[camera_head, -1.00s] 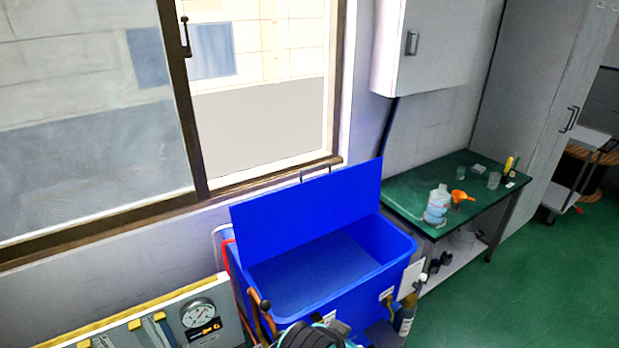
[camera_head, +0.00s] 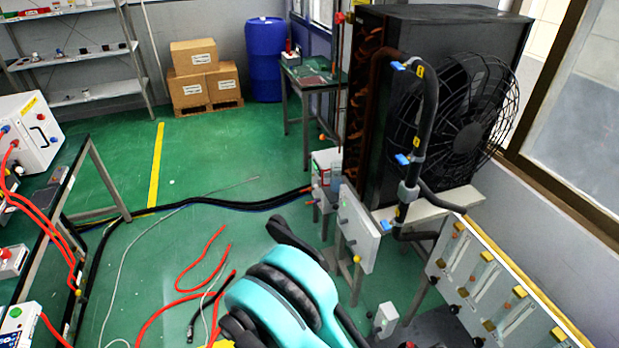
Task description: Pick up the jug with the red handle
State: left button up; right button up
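I see no jug with a red handle in the head view. Teal and black links of my own arm (camera_head: 285,290) show at the bottom middle. Neither gripper's fingers can be seen.
A black fan unit (camera_head: 440,110) with pipes stands at the right by the window. Cardboard boxes (camera_head: 205,75) and a blue barrel (camera_head: 266,60) stand at the back. Red hoses (camera_head: 200,265) and black cables (camera_head: 230,204) lie on the green floor. Left are a table (camera_head: 105,180) and shelves (camera_head: 85,95).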

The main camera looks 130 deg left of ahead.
aim_at(335, 178)
jog(key=u, duration=4.05)
jog(key=z, duration=3.25)
jog(key=u, duration=3.2)
jog(key=z, duration=0.1)
